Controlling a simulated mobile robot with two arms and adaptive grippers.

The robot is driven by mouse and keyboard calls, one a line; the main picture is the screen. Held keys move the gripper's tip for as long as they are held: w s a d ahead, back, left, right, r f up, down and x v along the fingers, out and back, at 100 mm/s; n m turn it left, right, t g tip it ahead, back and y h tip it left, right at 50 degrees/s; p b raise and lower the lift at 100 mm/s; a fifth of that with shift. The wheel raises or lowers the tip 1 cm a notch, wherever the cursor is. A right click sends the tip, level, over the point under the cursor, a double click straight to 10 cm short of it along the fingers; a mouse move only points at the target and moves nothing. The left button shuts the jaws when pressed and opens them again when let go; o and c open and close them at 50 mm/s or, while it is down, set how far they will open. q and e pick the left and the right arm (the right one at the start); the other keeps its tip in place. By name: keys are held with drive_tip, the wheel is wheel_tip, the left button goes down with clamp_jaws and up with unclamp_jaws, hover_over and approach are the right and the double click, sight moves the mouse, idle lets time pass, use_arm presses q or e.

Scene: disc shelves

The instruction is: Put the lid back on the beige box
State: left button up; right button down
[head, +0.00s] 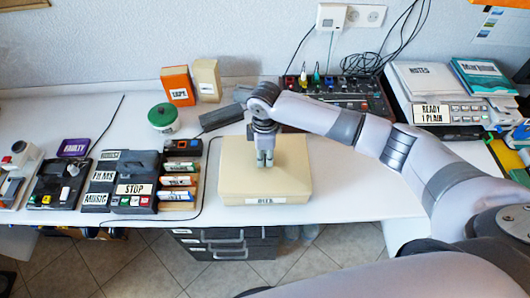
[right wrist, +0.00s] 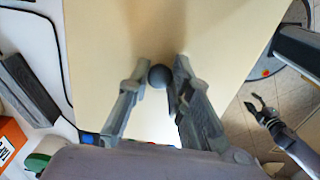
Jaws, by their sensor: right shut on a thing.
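The beige box (head: 232,199) stands on the white table near its front edge, with a label on its front side. Its flat beige lid (head: 290,165) covers the top in the head view; I cannot tell whether it is fully seated. The lid fills much of the right wrist view (right wrist: 105,45). My right gripper (head: 265,163) points down over the lid's middle and is shut on its round dark knob (right wrist: 158,77). My left gripper (right wrist: 258,103) shows small and empty in the right wrist view, its fingers apart over the floor; it is outside the head view.
Left of the box stand a small rack of labelled cases (head: 180,181) and a dark labelled device (head: 134,186). Behind are a green-lidded jar (head: 163,117), a grey block (head: 221,117) and a dark console (head: 345,92). The table right of the box is clear under my arm.

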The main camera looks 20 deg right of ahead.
drive_tip(key=shift+p, duration=0.9)
idle(1.2)
drive_tip(key=shift+f+p, duration=0.25)
drive_tip(key=shift+p, duration=0.05)
idle(1.0)
drive_tip(key=shift+p, duration=0.4)
idle(0.5)
drive_tip(key=c, duration=1.4)
unclamp_jaws()
drive_tip(key=shift+o, duration=0.2)
drive_tip(key=o, duration=0.5)
